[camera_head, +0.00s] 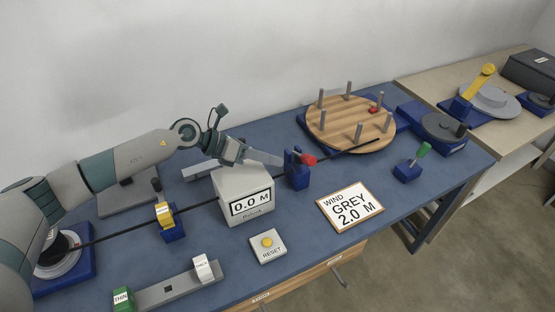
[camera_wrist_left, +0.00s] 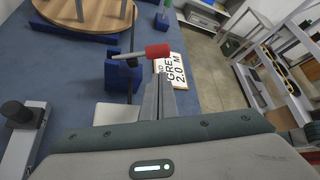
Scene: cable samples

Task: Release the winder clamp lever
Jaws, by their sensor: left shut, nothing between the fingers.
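The winder is a round wooden disc (camera_head: 330,132) with several grey pegs, on a blue base at the back. A small red piece (camera_head: 374,109) sits on the disc near a peg; its shape is too small to tell. In front of it, a blue block (camera_head: 297,176) carries a lever with a red handle (camera_head: 307,159), which also shows large in the left wrist view (camera_wrist_left: 158,51). My left gripper (camera_head: 280,160) is shut and empty, its tips close to that red handle; I cannot tell whether they touch. My right gripper is out of view.
A black cable (camera_head: 105,236) runs through a yellow-topped guide (camera_head: 164,214) and the meter reading 0.0 M (camera_head: 244,197) to the disc. A green-handled lever (camera_head: 423,150) stands to the right. A "WIND GREY 2.0 M" sign (camera_head: 350,206) and a RESET button (camera_head: 267,243) lie in front.

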